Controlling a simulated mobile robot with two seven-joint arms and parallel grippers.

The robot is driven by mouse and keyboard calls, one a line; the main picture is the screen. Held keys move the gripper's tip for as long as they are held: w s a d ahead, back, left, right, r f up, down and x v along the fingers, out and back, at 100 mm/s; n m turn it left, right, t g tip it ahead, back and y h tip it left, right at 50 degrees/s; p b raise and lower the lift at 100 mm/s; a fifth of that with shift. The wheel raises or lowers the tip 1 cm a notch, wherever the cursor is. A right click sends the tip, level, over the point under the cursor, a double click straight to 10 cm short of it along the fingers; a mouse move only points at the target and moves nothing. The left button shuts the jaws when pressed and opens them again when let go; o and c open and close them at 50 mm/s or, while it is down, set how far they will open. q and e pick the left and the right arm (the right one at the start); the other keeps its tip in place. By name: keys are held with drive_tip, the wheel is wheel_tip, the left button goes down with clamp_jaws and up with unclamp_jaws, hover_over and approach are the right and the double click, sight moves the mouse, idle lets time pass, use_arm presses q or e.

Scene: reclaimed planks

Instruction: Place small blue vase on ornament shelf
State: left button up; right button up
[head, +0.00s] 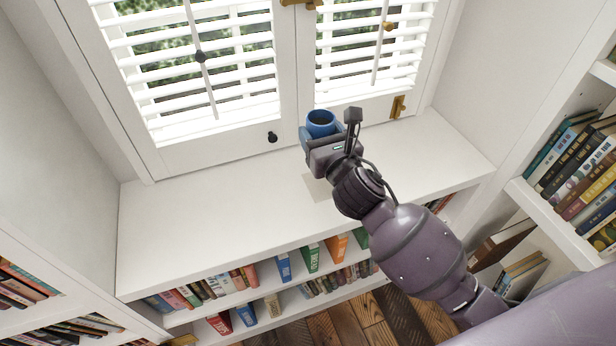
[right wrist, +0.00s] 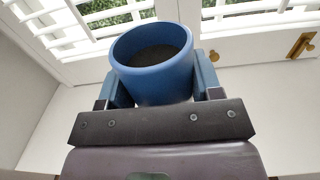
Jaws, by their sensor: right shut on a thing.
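The small blue vase (head: 321,122) is round with a dark inside and an open top. My right gripper (head: 327,136) is shut on it, over the white shelf top below the window. In the right wrist view the vase (right wrist: 153,62) sits upright between the two fingers of the gripper (right wrist: 155,85). A faint shadow lies on the shelf top below the gripper; I cannot tell whether the vase touches the surface. The white shelf top (head: 220,215) is otherwise bare. I cannot tell whether it is the ornament shelf. My left gripper is not in view.
A shuttered window (head: 200,65) with knobs and latches stands right behind the vase. Books (head: 311,258) fill the shelves under the white top. A bookcase (head: 540,205) stands at the right and another (head: 60,322) at the lower left. The left of the top is clear.

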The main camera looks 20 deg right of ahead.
drive_tip(key=w+r+b, duration=0.1)
drive_tip(key=w+r, duration=0.2)
drive_tip(key=w, duration=0.6)
drive_tip(key=b, duration=0.7)
hover_over(304, 179)
wheel_tip(304, 179, down, 16)
wheel_tip(304, 179, down, 4)
drive_tip(key=shift+s+f+b, duration=0.1)
drive_tip(key=shift+b, duration=0.65)
drive_tip(key=shift+r, duration=0.25)
drive_tip(key=shift+f, duration=0.2)
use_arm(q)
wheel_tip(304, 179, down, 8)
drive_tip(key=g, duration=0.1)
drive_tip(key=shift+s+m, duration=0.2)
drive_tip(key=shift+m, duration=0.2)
use_arm(e)
drive_tip(key=o, duration=1)
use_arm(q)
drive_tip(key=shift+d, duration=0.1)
use_arm(e)
drive_tip(key=shift+r, duration=0.1)
